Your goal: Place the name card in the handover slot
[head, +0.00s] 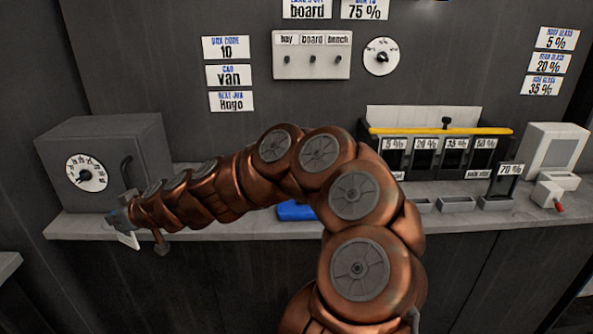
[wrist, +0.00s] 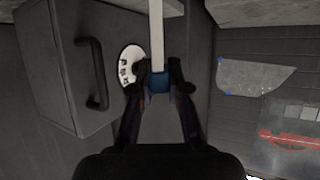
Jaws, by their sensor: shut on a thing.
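My gripper (head: 124,222) is at the left end of the bench, in front of the grey box with a dial. In the wrist view my gripper (wrist: 159,80) is shut on a thin white piece (wrist: 156,35) with a blue part (wrist: 159,82) between the fingertips. The piece is seen edge-on; it looks like the name card, but no writing shows. In the head view a white corner of it (head: 128,240) shows below my gripper, near the bench's front edge. I cannot identify the handover slot in either view.
The grey box (head: 100,150) has a dark handle beside my gripper; the handle also shows in the wrist view (wrist: 92,75). A blue item (head: 296,211) lies on the bench behind my arm. A film rack (head: 440,131) and small grey holders (head: 457,205) stand at right.

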